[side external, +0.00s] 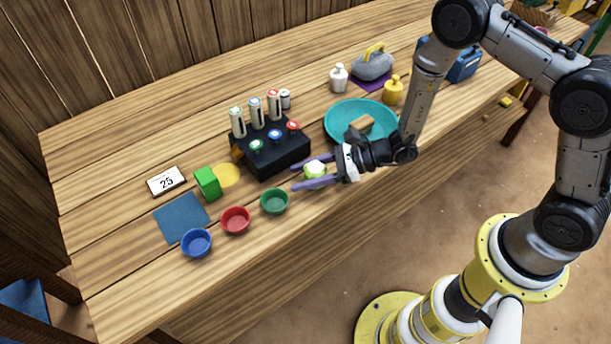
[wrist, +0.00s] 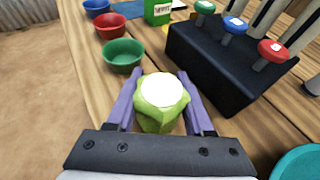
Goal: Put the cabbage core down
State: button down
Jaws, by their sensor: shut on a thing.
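The cabbage core (side external: 314,170) is a small light-green piece with a flat white top. In the wrist view the cabbage core (wrist: 162,98) sits between the two purple fingers. In the wrist view my gripper (wrist: 160,100) has one finger on each side of the core. I cannot tell whether the core touches the wooden table (side external: 110,240) or hangs just above it.
Green (side external: 274,201), red (side external: 235,220) and blue (side external: 197,242) bowls stand left of my gripper. The black rack (side external: 270,150) with several bottles is behind it. A teal basin (side external: 334,116) holding a sponge-like block (side external: 362,123) is behind my wrist. A green box (side external: 208,183) stands further left.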

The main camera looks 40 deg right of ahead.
notch_tip(320, 180, up, 3)
jog(key=shift+f, duration=0.2)
jog(key=s+d+r, duration=0.6)
jog(key=s+r, duration=0.4)
jog(key=s, duration=0.3)
jog(key=w+a+r+n+g+y, duration=0.1)
jog(key=w+a+r+n+g, duration=0.15)
jog(key=w+a, duration=0.35)
jog(key=w+a+r+n+g+y, duration=0.1)
jog(key=w+a+r+n+g, duration=0.15)
jog(key=w+a, duration=0.4)
jog(key=s+a+f+n+g, duration=0.3)
jog(key=a+g, duration=0.1)
jog(key=a, duration=0.6)
jog(key=s+a+f+n+g, duration=0.2)
jog(key=s+a+n+g, duration=0.15)
jog(key=a, duration=0.75)
send_over(143, 274)
jog(key=shift+h, duration=0.3)
jog(key=f, duration=0.9)
jog(key=shift+s+d+f, duration=0.15)
jog(key=shift+d+f, duration=0.05)
jog(key=shift+a+f+g, duration=0.1)
jog(key=shift+f+g, duration=0.15)
jog(key=shift+a+f, duration=0.1)
jog(key=shift+f, duration=1.45)
